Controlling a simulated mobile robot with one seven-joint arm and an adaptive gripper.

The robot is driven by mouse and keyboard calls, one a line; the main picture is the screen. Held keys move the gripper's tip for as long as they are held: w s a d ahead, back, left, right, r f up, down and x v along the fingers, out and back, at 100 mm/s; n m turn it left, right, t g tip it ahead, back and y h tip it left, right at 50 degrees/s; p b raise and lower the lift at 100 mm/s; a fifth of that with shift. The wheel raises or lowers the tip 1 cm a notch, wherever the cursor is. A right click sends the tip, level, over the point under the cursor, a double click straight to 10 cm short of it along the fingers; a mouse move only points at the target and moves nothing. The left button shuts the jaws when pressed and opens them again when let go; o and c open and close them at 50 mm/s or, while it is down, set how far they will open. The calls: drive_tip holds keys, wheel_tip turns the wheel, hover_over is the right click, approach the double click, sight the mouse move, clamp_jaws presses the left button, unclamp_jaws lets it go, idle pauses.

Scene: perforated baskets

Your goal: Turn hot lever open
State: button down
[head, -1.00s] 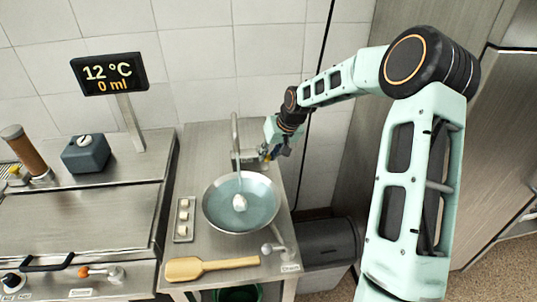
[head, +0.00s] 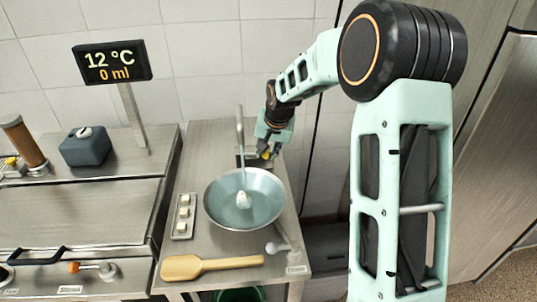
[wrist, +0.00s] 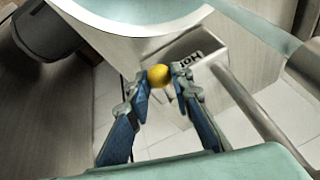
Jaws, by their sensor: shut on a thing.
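The hot lever shows as a yellow ball knob (wrist: 158,75) in the wrist view, beside a metal face marked "Hot" (wrist: 190,60). My gripper (wrist: 160,86) is shut on this knob, with one blue finger on each side. The lever's shaft is not clearly visible. In the head view my gripper (head: 264,153) is at the back right of the metal counter, beside the upright tap pipe (head: 240,140) and behind the round metal bowl (head: 216,212). A small yellow spot shows at its fingertips there.
The bowl holds bluish water and a pale lump. A small tray of pale pieces (head: 184,216), a wooden paddle (head: 210,266) and a pale-knobbed lever (head: 275,247) surround it. The display (head: 112,67) reads 12 °C and 0 ml. A tiled wall stands behind.

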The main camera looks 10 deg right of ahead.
drive_tip(key=c, duration=1.7)
unclamp_jaws()
drive_tip(key=v, duration=1.2)
